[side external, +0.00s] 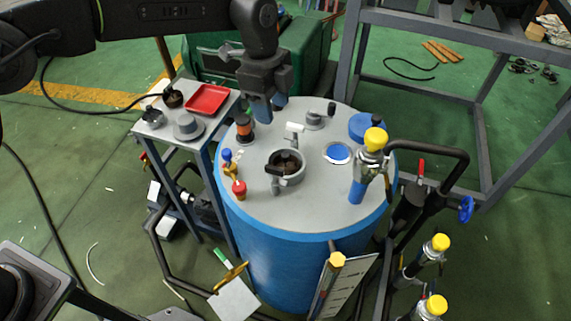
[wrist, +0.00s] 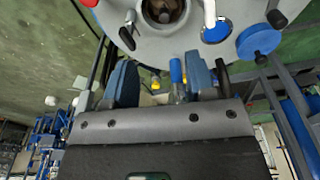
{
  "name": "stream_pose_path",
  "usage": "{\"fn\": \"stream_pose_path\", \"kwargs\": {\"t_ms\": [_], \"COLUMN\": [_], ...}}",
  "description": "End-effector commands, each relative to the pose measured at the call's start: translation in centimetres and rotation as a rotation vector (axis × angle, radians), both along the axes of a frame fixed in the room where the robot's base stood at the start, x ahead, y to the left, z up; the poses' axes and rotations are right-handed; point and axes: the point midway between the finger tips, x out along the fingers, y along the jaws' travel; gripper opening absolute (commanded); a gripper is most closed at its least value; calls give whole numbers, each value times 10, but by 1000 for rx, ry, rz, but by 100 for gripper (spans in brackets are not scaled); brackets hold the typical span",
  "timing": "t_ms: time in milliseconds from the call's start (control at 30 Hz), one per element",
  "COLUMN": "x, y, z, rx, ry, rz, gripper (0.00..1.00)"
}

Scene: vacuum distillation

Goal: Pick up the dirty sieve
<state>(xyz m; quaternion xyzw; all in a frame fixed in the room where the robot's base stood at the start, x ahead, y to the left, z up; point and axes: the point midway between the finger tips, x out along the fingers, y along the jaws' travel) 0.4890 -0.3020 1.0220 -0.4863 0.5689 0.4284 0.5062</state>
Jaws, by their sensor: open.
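The dirty sieve (side external: 288,163) appears to be the brown-stained round piece in the open port on top of the blue tank (side external: 262,252); dark parts at the port's rim partly cover it. Its brown inside also shows at the top edge of the wrist view (wrist: 163,11), cut off by the frame. My gripper (side external: 271,106) is above the back part of the tank lid, behind and above the port, fingers pointing down. In the wrist view my gripper (wrist: 161,82) is open, with nothing between its blue-grey fingers.
A side table (side external: 220,118) at left holds a red tray (side external: 208,98), a grey stepped piece (side external: 187,126) and small cups. The lid carries a yellow-capped valve (side external: 374,140), a blue cap (side external: 365,125), a window (side external: 337,153) and small fittings around the port.

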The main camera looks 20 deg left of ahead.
Motion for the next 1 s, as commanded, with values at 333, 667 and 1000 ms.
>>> {"fn": "stream_pose_path", "kwargs": {"t_ms": [333,667,1000], "x": [0,0,2], "y": [-12,-17,-25], "z": [-50,-93,-132], "rx": [3,1,3], "ry": [9,5,8], "rz": [-39,-37,-37], "gripper": [51,51,51]}}
